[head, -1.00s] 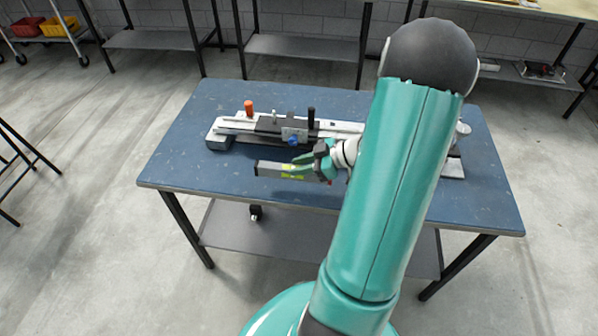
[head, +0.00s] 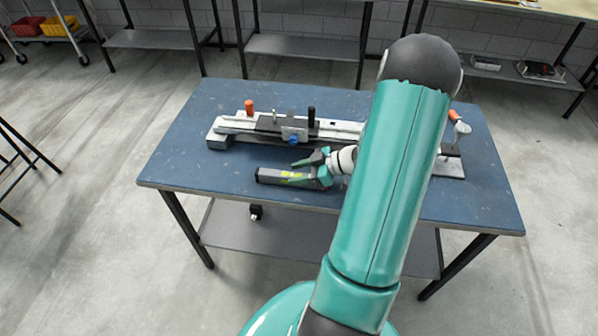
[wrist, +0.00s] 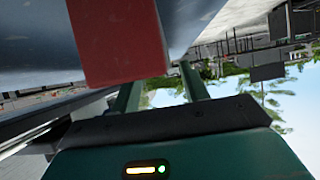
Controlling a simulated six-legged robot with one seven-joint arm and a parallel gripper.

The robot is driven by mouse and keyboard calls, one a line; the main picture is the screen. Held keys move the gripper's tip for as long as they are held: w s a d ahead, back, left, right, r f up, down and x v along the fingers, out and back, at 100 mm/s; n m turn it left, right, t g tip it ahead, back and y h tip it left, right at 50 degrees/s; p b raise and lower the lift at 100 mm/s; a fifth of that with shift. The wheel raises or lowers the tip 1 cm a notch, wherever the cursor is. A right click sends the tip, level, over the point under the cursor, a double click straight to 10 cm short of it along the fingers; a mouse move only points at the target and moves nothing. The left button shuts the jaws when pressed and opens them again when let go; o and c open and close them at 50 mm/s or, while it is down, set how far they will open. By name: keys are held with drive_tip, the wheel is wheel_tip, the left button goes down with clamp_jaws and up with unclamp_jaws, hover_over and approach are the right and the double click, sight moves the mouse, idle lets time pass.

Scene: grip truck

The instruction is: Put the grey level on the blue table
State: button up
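The grey level (head: 287,177), a bar with a yellow-green patch, lies on the front part of the blue table (head: 215,170), apparently resting on its top. My gripper (head: 318,168) is at the level's right end, with its green fingers spread apart. One finger is close beside the level; I cannot tell if it touches. In the wrist view the level's red end (wrist: 118,40) is large at the upper left and overlaps one finger. Between the fingers (wrist: 165,88) I see open background. The level's right end is hidden behind my gripper in the head view.
A long grey fixture (head: 280,128) with an orange knob (head: 249,107) and a blue knob (head: 293,138) stands behind the level. A clamp-like tool (head: 459,128) is at the right. The table's front left is clear. My arm covers part of the right side.

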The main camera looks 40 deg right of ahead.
drive_tip(key=shift+r, duration=0.1)
drive_tip(key=shift+s+d+r, duration=0.15)
drive_tip(key=shift+s, duration=0.05)
drive_tip(key=v, duration=1.1)
drive_tip(key=shift+s+r, duration=0.15)
drive_tip(key=w+a+r+m+g+h, duration=0.15)
drive_tip(key=a+r+g, duration=0.35)
drive_tip(key=a, duration=0.5)
drive_tip(key=w+a+r+m+g+h, duration=0.1)
drive_tip(key=w+a+r+g, duration=0.1)
drive_tip(key=a+r, duration=0.55)
drive_tip(key=s+a+r+m+t+h, duration=0.1)
drive_tip(key=s+a+r+m+h, duration=0.1)
drive_tip(key=a, duration=0.6)
drive_tip(key=s+a+r+m+t+h, duration=0.2)
drive_tip(key=s+a+r+m+h, duration=0.1)
drive_tip(key=a+r, duration=0.3)
drive_tip(key=shift+s+a+r, duration=0.4)
drive_tip(key=shift+s+a, duration=0.05)
drive_tip(key=shift+a, duration=0.45)
